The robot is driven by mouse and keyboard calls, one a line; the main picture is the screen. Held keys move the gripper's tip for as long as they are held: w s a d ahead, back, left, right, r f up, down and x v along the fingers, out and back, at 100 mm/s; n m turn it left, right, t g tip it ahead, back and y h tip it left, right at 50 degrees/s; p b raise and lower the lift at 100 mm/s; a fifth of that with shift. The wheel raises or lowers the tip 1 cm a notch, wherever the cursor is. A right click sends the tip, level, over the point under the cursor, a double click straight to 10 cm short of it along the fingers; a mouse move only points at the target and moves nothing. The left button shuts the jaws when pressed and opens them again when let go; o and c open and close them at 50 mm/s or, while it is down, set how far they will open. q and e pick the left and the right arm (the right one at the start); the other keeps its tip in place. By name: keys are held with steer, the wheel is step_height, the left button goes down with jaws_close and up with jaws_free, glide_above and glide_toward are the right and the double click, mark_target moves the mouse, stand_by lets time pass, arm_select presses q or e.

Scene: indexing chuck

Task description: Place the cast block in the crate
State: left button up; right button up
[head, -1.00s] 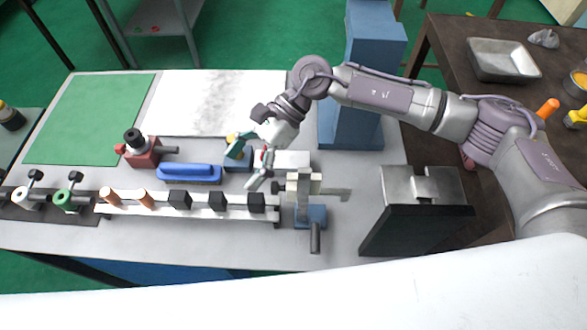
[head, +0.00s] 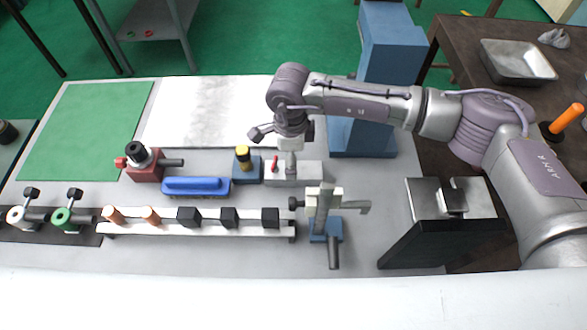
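Three dark cubes stand in a row on a pale rail (head: 270,231) at the front of the bench: a left one (head: 188,217), a middle one (head: 229,217) and a right one (head: 270,217). I cannot tell whether one of them is the cast block. No thing in view is clearly a crate. My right gripper (head: 291,150) points down above a pale metal fixture (head: 308,174) with a red lever, behind the rail. Its fingers are hidden or too small to make out. My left gripper is not in view.
Copper-coloured pegs (head: 113,215) share the rail. A blue-handled brush (head: 196,186), a red fixture (head: 145,168) and a clamp (head: 322,210) stand nearby. A dark stand with a metal top (head: 425,200) is at right. A metal tray (head: 517,65) sits on the brown table. The green mat (head: 85,130) is clear.

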steer(key=shift+f, duration=0.25)
steer(key=f+p, duration=0.3)
steer(key=f, duration=0.1)
steer(key=shift+d+f, duration=0.1)
steer(key=shift+d, duration=0.2)
steer(key=shift+f, duration=0.5)
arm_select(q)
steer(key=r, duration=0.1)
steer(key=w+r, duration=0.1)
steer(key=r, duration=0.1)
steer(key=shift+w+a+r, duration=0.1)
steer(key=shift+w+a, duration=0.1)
arm_select(e)
steer(key=shift+c, duration=1.3)
jaws_close()
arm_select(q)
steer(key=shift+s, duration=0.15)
arm_select(e)
steer(key=shift+w+a+r, duration=0.1)
